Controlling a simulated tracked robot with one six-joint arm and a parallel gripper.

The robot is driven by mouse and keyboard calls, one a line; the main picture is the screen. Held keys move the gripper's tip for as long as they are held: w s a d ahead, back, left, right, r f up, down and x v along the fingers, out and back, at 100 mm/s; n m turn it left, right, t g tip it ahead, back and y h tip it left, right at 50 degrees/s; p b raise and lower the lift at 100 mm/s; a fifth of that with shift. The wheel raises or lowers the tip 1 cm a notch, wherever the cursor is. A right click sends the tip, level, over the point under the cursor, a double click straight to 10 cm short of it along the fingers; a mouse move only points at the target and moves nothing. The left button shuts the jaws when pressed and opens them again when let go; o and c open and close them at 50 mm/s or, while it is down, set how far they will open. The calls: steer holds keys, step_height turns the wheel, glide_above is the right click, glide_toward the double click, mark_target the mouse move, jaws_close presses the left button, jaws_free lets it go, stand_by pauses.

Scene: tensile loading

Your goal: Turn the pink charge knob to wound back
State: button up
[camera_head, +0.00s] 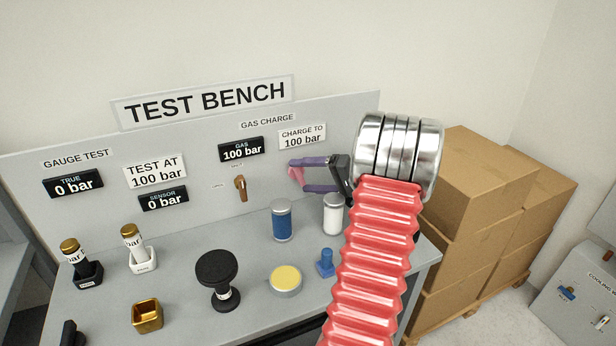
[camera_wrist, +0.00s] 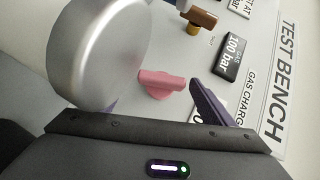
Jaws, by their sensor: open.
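The pink charge knob (camera_wrist: 160,84) sits on the grey panel, its bar lying roughly across the wrist picture. In the head view the knob (camera_head: 296,177) shows partly, between the purple fingers. My gripper (camera_head: 305,175) is open at the panel, with one finger above and one below the knob. In the wrist view one finger (camera_wrist: 210,103) is plain at the right; the other is mostly hidden behind a round silver top. I cannot tell whether either finger touches the knob. The gas display (camera_head: 241,149) reads 100 bar.
A white canister (camera_head: 333,213) stands close below my gripper; its silver top (camera_wrist: 105,50) seems to fill the wrist view's left. A blue canister (camera_head: 282,220) and a brown valve handle (camera_head: 240,188) are to the left. Cardboard boxes (camera_head: 470,190) stand at the right.

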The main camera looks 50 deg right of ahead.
steer(key=v, duration=1.3)
steer(key=shift+s, duration=0.35)
